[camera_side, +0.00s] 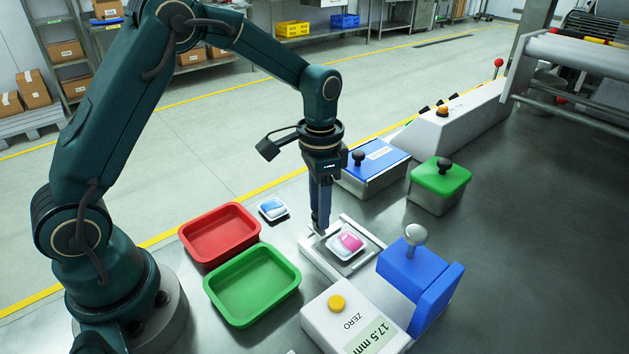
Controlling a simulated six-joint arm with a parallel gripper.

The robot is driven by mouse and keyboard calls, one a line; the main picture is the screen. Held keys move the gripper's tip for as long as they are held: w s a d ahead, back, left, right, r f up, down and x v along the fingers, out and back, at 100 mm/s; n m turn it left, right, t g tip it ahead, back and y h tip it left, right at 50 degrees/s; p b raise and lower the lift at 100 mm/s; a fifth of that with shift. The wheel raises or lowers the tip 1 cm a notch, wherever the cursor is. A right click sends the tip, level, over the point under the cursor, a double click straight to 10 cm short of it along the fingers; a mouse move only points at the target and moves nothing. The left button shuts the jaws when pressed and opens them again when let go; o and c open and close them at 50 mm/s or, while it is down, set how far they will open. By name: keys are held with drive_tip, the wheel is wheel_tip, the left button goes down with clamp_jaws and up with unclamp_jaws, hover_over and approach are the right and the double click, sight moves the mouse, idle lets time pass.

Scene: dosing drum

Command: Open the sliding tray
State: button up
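The sliding tray (319,258) is a flat light-grey metal tray beside the white and blue measuring device. A small white dish with a pink patch (347,244) lies on it. My gripper (320,228) points straight down at the tray's far left edge, where a small handle seems to be. The fingers look close together, but I cannot tell whether they are shut on anything. The fingertips hide the spot they reach, so contact is unclear.
A red bin (221,232) and a green bin (252,286) stand left of the tray. A white dish with a blue patch (272,208) lies behind. The device (345,318) shows 17.5 mm. Blue-lidded (376,160) and green-lidded (440,180) boxes stand behind right.

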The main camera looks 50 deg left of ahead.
drive_tip(key=shift+r, duration=2.55)
drive_tip(key=shift+r, duration=0.1)
drive_tip(key=s+r+n+t, duration=0.1)
drive_tip(key=s+r+t, duration=0.3)
drive_tip(key=s+r, duration=0.55)
drive_tip(key=s+f+n+t, duration=0.1)
drive_tip(key=s+f+n, duration=0.1)
drive_tip(key=s, duration=0.4)
drive_tip(key=shift+s+d+f+n+t, duration=0.3)
drive_tip(key=shift+s+n, duration=0.1)
drive_tip(key=shift+n, duration=0.4)
